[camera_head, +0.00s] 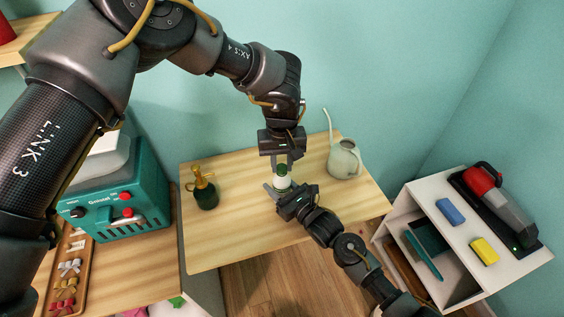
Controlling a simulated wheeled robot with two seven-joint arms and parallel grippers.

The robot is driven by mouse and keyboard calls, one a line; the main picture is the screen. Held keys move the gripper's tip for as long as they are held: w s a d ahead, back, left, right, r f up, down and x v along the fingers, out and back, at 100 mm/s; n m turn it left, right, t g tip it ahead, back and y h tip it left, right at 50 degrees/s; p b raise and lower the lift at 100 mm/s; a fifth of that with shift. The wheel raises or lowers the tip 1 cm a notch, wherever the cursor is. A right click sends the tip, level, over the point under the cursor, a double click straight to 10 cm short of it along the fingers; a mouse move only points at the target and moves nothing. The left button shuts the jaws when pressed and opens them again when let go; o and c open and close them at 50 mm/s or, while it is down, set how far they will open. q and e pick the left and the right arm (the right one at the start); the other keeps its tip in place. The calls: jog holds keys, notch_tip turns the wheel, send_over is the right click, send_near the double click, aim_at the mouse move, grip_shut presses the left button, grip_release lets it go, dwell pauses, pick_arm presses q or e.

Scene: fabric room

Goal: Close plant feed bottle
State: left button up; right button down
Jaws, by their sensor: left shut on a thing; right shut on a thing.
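The plant feed bottle (282,183) is a small pale bottle with a dark green cap (282,169) at its top. It is upright over the middle of the wooden table, between my two grippers. My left gripper (282,164) comes down from above and is shut on the green cap. My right gripper (276,188) reaches in from the lower right and is shut on the bottle's body. The fingers hide part of the bottle, so I cannot tell whether the cap is fully seated or whether the base touches the table.
A green spray bottle with a brass top (205,190) stands left on the wooden table (232,240). A pale watering can (344,160) stands right of the grippers. A teal machine (125,205) is at left. A white shelf (460,262) at right holds a red-and-grey vacuum (498,200) and sponges.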

pick_arm(q)
jog(key=o, duration=0.9)
jog(key=shift+r, duration=2.3)
jog(key=shift+f, duration=0.1)
jog(key=shift+c, duration=0.4)
